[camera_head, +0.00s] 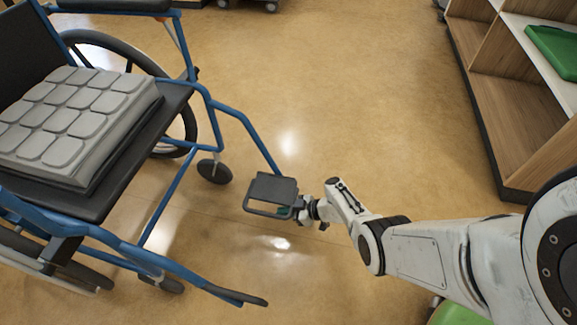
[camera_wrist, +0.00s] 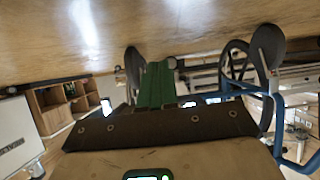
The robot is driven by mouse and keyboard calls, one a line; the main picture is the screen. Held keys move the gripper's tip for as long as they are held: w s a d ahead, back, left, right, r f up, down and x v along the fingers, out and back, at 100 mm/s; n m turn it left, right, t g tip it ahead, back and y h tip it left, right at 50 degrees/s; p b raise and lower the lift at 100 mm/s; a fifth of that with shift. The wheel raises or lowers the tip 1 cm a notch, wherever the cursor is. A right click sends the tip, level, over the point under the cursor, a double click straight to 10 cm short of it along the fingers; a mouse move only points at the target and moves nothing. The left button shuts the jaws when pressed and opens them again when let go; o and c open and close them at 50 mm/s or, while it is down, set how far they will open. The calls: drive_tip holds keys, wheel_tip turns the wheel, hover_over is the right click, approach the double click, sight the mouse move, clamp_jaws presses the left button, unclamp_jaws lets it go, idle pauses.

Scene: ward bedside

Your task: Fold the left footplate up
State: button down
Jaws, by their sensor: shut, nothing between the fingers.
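The left footplate (camera_head: 272,187) is a dark plate with a loop-like edge, at the lower end of the wheelchair's far front blue tube. Its exact tilt is hard to tell. My gripper (camera_head: 285,211) is at its near right edge, with a bit of green finger showing just below the plate; contact cannot be told. In the wrist view the green fingers (camera_wrist: 155,86) are together, with nothing seen between them. The other footplate (camera_head: 236,295) sits low at the near front tube, seen almost edge-on. The wheelchair (camera_head: 180,180) has a blue frame.
A grey segmented cushion (camera_head: 70,115) lies on the wheelchair seat. A front caster (camera_head: 214,170) stands behind the left footplate. Wooden shelving (camera_head: 510,110) with a green item (camera_head: 555,50) lines the right side. The floor (camera_head: 330,90) between is clear.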

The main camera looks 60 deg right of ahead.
drive_tip(key=shift+w+a, duration=0.1)
drive_tip(key=shift+w, duration=0.15)
drive_tip(key=shift+w+a+r+p, duration=0.1)
drive_tip(key=shift+r+p, duration=1.25)
drive_tip(key=shift+r, duration=1.55)
drive_tip(key=shift+w+r+p, duration=0.1)
drive_tip(key=shift+r+p, duration=1.2)
drive_tip(key=shift+r, duration=1.55)
drive_tip(key=shift+w+d+r+p, duration=0.2)
drive_tip(key=shift+d+r, duration=0.3)
drive_tip(key=shift+r, duration=0.2)
drive_tip(key=shift+w+d+r+p, duration=0.15)
drive_tip(key=shift+w+d+r, duration=0.05)
drive_tip(key=shift+d+r, duration=0.4)
drive_tip(key=shift+w+d+r, duration=0.15)
drive_tip(key=shift+d+r, duration=0.15)
drive_tip(key=shift+d, duration=0.25)
drive_tip(key=shift+w+d+r, duration=0.1)
drive_tip(key=shift+d+r, duration=0.2)
drive_tip(key=shift+d, duration=0.2)
drive_tip(key=shift+w+d+r+b, duration=0.25)
drive_tip(key=shift+d+b, duration=0.2)
drive_tip(key=shift+d, duration=0.25)
drive_tip(key=shift+w+d+r+b, duration=0.1)
drive_tip(key=shift+d+r+b, duration=0.1)
drive_tip(key=shift+d+b, duration=0.35)
drive_tip(key=shift+d, duration=0.15)
